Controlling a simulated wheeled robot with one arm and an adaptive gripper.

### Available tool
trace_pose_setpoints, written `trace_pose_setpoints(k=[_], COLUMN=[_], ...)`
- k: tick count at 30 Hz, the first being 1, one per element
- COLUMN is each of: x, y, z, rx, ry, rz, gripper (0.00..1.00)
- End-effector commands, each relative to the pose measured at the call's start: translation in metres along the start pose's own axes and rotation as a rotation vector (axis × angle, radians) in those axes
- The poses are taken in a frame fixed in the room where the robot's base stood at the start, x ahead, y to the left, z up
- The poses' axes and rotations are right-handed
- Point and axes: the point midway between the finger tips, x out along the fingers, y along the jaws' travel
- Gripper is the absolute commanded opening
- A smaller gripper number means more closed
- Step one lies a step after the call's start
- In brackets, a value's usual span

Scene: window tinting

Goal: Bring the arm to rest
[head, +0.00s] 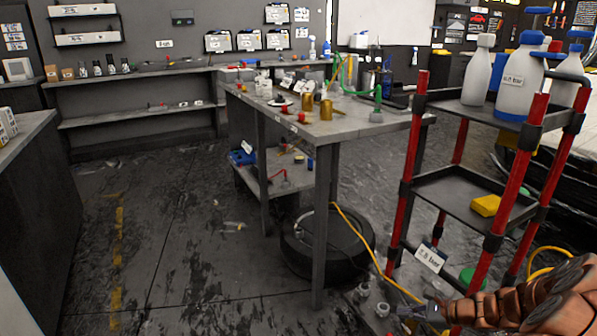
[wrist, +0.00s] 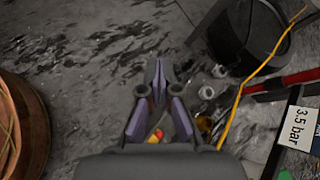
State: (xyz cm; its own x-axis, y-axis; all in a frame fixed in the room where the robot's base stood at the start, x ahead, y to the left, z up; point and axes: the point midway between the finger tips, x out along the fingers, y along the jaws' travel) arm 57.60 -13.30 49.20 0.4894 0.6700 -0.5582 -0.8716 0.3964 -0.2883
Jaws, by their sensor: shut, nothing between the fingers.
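My gripper (head: 398,292) is low at the bottom right of the head view, at the end of my copper-coloured arm, which reaches in from the right edge. In the wrist view my gripper (wrist: 157,75) is shut, with its fingertips together and nothing between them. It is over the dark, stained floor (wrist: 85,65). Small pale fittings (wrist: 207,92) lie just right of the fingers. A small red and yellow thing (wrist: 156,135) shows through the gap behind the fingertips; I cannot tell what it is.
A red-post cart (head: 410,165) with bottles stands close to my arm, bearing a "3.5 bar" sign (wrist: 297,127). A yellow hose (head: 372,250) runs past the gripper. A black tyre (head: 325,262) lies under the cluttered workbench (head: 375,128). Open floor (head: 190,240) lies left.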

Motion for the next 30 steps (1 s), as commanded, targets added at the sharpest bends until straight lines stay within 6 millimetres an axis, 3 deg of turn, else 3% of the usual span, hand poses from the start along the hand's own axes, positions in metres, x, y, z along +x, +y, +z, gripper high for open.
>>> trace_pose_setpoints(k=[1, 3, 12, 21, 30], x=[-0.008, -0.012, -0.039, -0.084, -0.142], y=[-0.003, 0.0, 0.033, 0.084, 0.138], z=[0.037, 0.072, 0.211, 0.315, 0.386], rx=[-0.062, -0.135, -0.449, -0.743, -1.009], ry=[-0.012, -0.026, -0.077, -0.088, -0.065], rz=[0.028, 0.071, 0.261, 0.455, 0.648], gripper=[0.0, 0.0, 0.0, 0.0, 0.0])
